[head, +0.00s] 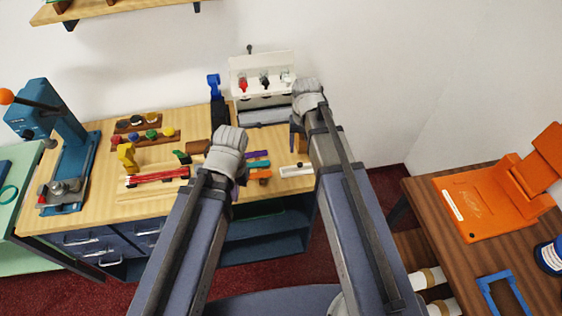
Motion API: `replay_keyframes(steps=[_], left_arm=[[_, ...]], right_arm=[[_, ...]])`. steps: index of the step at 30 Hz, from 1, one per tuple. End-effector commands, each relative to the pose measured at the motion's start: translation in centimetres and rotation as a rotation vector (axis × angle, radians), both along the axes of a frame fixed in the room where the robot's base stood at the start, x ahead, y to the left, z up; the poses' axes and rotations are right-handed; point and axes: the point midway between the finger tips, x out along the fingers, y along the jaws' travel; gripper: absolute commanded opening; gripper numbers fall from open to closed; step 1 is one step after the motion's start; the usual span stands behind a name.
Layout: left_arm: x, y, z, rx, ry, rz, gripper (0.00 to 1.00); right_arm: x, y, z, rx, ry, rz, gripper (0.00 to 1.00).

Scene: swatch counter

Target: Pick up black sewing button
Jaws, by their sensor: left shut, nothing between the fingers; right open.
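A small dark spot (299,164) that may be the black sewing button lies on a white strip (290,171) at the right front of the wooden counter; it is too small to be sure. My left gripper (241,174) is over the middle of the counter, left of the white strip, beside the colored strips; it is shut and empty, mostly hidden by its wrist. My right gripper (296,138) is above the counter's right side, behind the white strip; it is open, and its fingers are partly hidden by my arm.
Purple, teal and orange strips (258,165) lie between my grippers. A white rack (262,75) stands at the back. A blue press (62,150) stands at the left, near button trays (146,137) and a red-topped tool (158,176). A side table (420,190) holds an orange case (485,205).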

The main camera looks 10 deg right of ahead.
Motion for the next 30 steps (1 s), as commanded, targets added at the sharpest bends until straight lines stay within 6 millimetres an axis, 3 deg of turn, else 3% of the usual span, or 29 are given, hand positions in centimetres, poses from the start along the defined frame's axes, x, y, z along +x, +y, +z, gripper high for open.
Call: replay_keyframes(steps=[7, 15, 23, 30], left_arm=[[0.0, 0.0, -0.4, 0.000, 0.000, 0.000, 0.00], [0.0, 0.0, -2.7, 0.000, 0.000, 0.001, 0.00], [0.0, 0.0, -3.0, 0.000, 0.000, 0.001, 0.00], [0.0, 0.0, -5.5, 0.000, 0.000, 0.001, 0.00]], right_arm=[[0.3, -0.4, -0.4, 0.004, -0.003, -0.014, 0.62], [0.3, -0.4, -2.7, 0.003, -0.001, -0.013, 0.62], [0.3, -0.4, -3.0, 0.003, -0.001, -0.012, 0.62], [0.1, -0.5, -5.5, 0.003, -0.001, -0.013, 0.62]])
